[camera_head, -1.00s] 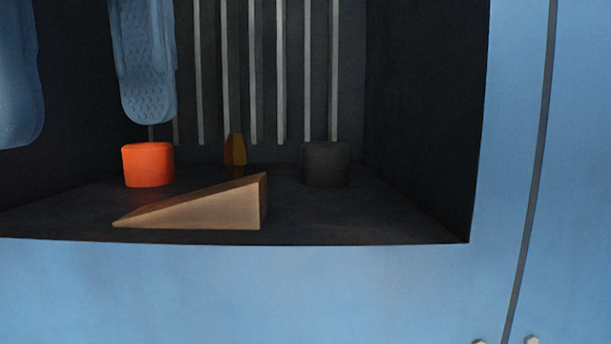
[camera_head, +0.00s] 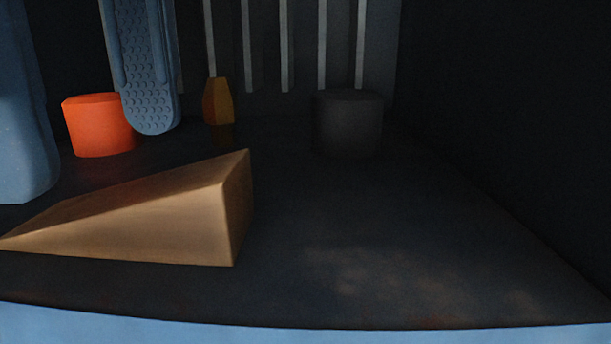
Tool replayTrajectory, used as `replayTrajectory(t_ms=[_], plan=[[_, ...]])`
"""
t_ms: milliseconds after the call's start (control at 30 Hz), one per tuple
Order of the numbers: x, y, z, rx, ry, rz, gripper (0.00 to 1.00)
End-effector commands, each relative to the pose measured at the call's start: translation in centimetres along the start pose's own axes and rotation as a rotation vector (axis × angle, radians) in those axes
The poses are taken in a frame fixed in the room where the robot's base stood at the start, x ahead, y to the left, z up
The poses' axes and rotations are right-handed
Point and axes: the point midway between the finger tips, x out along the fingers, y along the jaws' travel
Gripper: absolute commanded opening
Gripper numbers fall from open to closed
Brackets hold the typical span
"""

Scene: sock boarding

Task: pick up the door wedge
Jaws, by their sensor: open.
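The door wedge (camera_head: 150,225) is a tan, wood-coloured block lying on the dark floor of a recess. Its tall end faces right and its thin end tapers to the left edge of the picture. My gripper (camera_head: 88,158) shows as two blue fingers at the upper left, spread apart with nothing between them that I can see held. The right finger has a studded pad and hangs above and behind the wedge in the picture. The left finger is cut off by the picture edge. Neither finger visibly grips the wedge.
Behind the wedge stand an orange-red cylinder (camera_head: 98,130), partly covered by the right finger, a small amber piece (camera_head: 218,102) and a dark grey cylinder (camera_head: 348,125). Pale vertical bars line the back. A dark wall (camera_head: 510,110) closes the right. Floor right of the wedge is clear.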

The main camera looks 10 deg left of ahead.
Motion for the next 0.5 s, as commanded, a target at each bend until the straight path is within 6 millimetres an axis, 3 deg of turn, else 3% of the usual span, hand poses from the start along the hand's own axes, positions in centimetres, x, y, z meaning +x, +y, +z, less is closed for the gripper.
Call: replayTrajectory(t_ms=[200,500], plan=[[2.7,0.0,0.0,0.0,0.001,-0.001,0.72],[3.3,0.0,0.0,0.0,0.0,0.0,0.72]])
